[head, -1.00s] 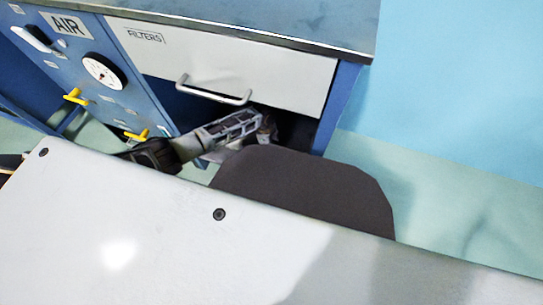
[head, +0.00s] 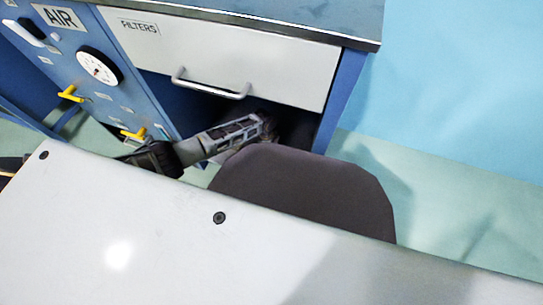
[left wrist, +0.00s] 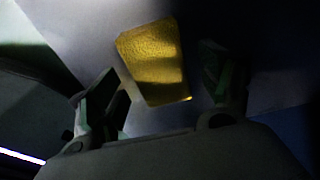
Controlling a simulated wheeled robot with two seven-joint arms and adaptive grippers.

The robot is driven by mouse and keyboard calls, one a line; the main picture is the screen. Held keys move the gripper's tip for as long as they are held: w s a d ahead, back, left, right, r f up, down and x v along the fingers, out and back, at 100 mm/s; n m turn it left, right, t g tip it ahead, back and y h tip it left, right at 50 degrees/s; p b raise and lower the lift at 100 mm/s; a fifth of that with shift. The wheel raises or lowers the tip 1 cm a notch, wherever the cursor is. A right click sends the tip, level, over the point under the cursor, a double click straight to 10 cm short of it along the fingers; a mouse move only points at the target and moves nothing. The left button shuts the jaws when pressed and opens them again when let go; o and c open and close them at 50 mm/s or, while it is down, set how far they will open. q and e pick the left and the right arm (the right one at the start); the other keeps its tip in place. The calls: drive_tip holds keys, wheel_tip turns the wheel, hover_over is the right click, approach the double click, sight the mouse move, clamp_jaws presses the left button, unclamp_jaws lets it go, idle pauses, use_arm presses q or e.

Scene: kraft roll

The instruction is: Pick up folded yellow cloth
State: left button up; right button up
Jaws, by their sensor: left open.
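The folded yellow cloth (left wrist: 153,62) lies on a grey surface in the left wrist view, in dim light. It shows ahead of and between the two fingers of my left gripper (left wrist: 165,100), which is open and empty. In the head view my left gripper (head: 266,124) reaches into the dark open space under the drawer of the blue cabinet. The cloth cannot be seen in the head view. My right gripper is in neither view.
The white FILTERS drawer front (head: 215,55) with its bar handle (head: 210,84) is just above my left gripper. The blue AIR panel (head: 60,50) with a gauge (head: 99,67) and yellow valve levers (head: 70,94) stands to the left. Pale floor (head: 440,200) is clear at right.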

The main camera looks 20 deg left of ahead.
use_arm(q)
drive_tip(key=shift+f, duration=0.45)
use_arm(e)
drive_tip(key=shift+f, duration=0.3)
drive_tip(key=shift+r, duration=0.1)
use_arm(q)
drive_tip(key=shift+c, duration=0.8)
drive_tip(key=c, duration=0.9)
drive_tip(key=shift+r, duration=0.2)
drive_tip(key=shift+r, duration=0.4)
wheel_tip(320, 180, up, 6)
drive_tip(key=p, duration=0.4)
drive_tip(key=shift+r+p, duration=0.6)
drive_tip(key=shift+r, duration=0.8)
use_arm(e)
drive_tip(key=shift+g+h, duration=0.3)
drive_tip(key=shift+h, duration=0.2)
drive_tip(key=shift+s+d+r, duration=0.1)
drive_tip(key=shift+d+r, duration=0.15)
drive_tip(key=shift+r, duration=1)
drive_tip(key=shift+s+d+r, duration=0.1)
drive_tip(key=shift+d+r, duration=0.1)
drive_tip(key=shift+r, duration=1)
